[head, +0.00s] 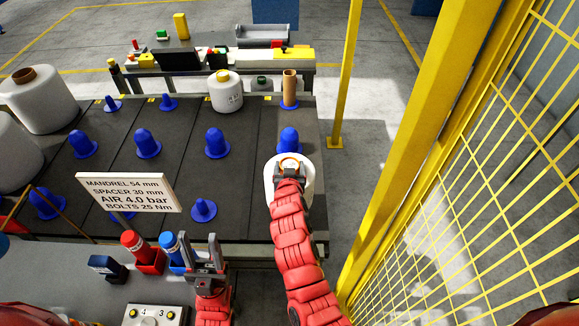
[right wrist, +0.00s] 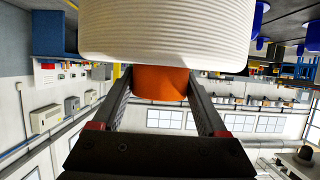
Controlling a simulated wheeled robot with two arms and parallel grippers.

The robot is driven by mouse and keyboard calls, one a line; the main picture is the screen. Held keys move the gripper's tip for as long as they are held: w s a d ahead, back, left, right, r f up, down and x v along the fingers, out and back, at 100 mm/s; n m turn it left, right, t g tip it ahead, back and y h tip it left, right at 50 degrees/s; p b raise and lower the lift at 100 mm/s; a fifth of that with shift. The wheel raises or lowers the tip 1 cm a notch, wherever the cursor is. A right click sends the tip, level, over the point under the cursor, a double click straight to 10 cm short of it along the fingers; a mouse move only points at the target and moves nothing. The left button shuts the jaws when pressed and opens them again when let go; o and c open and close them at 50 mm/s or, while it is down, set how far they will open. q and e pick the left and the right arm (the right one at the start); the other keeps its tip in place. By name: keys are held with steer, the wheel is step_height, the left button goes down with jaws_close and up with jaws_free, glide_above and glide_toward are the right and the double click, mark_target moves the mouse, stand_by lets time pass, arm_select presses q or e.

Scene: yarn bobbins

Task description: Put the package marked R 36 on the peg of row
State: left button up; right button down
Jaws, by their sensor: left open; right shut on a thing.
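My right gripper (head: 289,176) is shut on the orange core (right wrist: 160,83) of a white yarn package (head: 307,196). The package fills the top of the right wrist view (right wrist: 165,30). No R 36 mark is readable on it. In the head view it sits at the right side of the dark board, just in front of a blue peg (head: 289,139); whether it hangs clear of the board I cannot tell. Other blue pegs (head: 217,143) stand in rows, several of them bare. My left gripper (head: 201,250) is open and empty, low in the middle of the head view.
A white package (head: 225,92) and a brown tube (head: 290,87) stand on back pegs. Large white packages (head: 40,100) are at left. A sign (head: 128,193), a red bottle (head: 140,250) and a blue one (head: 171,246) are near my left gripper. A yellow mesh fence (head: 480,170) bounds the right.

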steer(key=shift+r, duration=0.3)
steer(key=p, duration=0.5)
steer(key=shift+w+d, duration=0.15)
steer(key=shift+f+p, duration=0.25)
steer(key=shift+p, duration=0.1)
steer(key=shift+a+f, duration=0.15)
steer(key=shift+a, duration=0.05)
steer(key=shift+f, duration=0.1)
step_height(320, 180, down, 7)
steer(key=b, duration=0.6)
steer(key=shift+f+b, duration=0.2)
steer(key=shift+b, duration=0.15)
steer(key=shift+f+b, duration=0.2)
steer(key=shift+b, duration=0.1)
steer(key=shift+s+f+b, duration=0.2)
steer(key=shift+s+b, duration=0.1)
steer(key=shift+b, duration=0.25)
